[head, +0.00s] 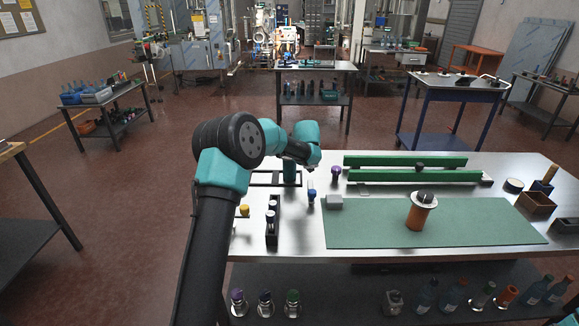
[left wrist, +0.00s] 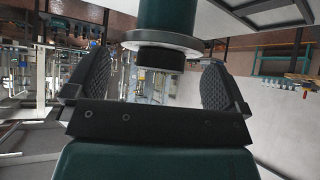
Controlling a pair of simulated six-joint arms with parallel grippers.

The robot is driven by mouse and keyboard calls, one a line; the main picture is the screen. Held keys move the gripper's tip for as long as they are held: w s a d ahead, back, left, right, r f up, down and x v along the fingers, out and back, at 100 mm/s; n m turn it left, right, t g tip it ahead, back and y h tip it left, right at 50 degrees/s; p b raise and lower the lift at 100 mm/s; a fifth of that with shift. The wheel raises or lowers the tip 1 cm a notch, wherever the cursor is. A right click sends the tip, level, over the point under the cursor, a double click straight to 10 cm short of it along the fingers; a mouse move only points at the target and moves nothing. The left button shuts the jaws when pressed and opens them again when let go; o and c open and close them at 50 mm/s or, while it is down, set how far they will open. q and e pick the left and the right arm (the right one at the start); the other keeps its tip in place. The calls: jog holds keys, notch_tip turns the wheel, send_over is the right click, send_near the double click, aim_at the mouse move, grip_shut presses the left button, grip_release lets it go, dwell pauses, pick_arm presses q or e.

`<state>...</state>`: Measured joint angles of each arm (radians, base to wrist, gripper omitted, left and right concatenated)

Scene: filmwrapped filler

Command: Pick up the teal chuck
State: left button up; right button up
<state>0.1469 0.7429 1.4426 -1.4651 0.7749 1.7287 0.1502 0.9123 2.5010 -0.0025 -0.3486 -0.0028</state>
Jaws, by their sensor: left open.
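The teal chuck (left wrist: 168,20) shows at the top of the left wrist view, with a white flange and a dark knob on its end facing the gripper. In the head view a teal cylinder (head: 290,172), likely the same chuck, stands upright at a black frame on the table, partly hidden by my arm. My left gripper (left wrist: 156,66) is open, and the dark knob appears between its two fingers with space on both sides. I cannot tell how far the fingertips are from it. In the head view the left gripper (head: 301,154) is just above the teal cylinder. My right gripper is out of view.
An orange chuck (head: 420,214) with a white flange stands on the green mat (head: 365,225). A black rack (head: 272,232), a blue-topped item (head: 311,197) and a grey block (head: 335,202) are near the arm. Green rails (head: 405,177) lie behind. Much of the mat is clear.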

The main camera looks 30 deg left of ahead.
pick_arm(q)
jog(key=x, duration=0.3)
jog(key=shift+a+f, duration=0.15)
jog(key=shift+f, duration=0.1)
jog(key=shift+r, duration=0.1)
jog(key=c, duration=1.6)
